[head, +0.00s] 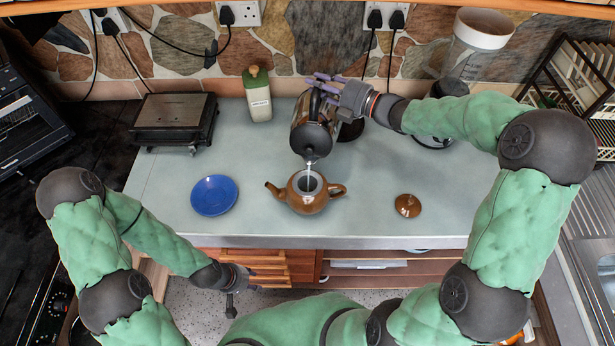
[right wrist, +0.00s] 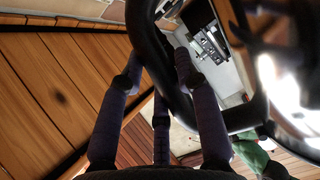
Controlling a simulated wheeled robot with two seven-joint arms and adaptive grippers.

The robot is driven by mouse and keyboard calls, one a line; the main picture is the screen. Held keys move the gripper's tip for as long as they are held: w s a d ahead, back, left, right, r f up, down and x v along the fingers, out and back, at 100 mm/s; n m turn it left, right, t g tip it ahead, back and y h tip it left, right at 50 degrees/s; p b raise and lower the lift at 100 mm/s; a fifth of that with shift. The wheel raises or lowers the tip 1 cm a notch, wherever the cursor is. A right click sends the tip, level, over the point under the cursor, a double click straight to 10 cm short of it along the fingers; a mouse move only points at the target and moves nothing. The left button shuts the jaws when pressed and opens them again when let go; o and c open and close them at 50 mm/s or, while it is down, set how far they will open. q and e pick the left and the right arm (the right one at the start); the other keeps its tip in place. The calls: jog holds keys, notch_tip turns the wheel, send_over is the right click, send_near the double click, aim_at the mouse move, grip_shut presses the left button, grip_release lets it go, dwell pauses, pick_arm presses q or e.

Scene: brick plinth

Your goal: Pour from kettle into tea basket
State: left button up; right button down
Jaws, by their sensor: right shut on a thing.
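A black and glass kettle (head: 313,130) is tilted over the teapot in the head view, spout down, with a thin stream falling from it. A brown teapot (head: 308,193) stands on the counter with its lid off. The stream falls into a round basket (head: 308,181) in its open top. My right gripper (head: 335,88) is shut on the kettle's handle; in the right wrist view its fingers wrap the black handle (right wrist: 148,45). My left gripper (head: 235,278) hangs empty below the counter's front edge; its fingers are too small to read.
A blue plate (head: 214,195) lies left of the teapot. A brown lid (head: 407,205) lies to its right. A green and cream bottle (head: 257,95) and a dark grill (head: 174,120) stand at the back left. A glass jar with a white lid (head: 485,28) stands at the back right.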

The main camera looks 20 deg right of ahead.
aim_at(317, 91)
jog(key=shift+n+t+y, duration=0.3)
jog(key=shift+n, duration=0.5)
jog(key=shift+s+a+r+b, duration=0.35)
jog(key=shift+s+b, duration=0.25)
jog(key=shift+b, duration=0.15)
jog(key=shift+s+a+r+b, duration=0.2)
jog(key=shift+s+r+b, duration=0.15)
jog(key=shift+s+b, duration=0.35)
jog(key=shift+s+a+r+b, duration=0.35)
jog(key=shift+s+b, duration=0.2)
jog(key=shift+b, duration=0.25)
dwell(5.0)
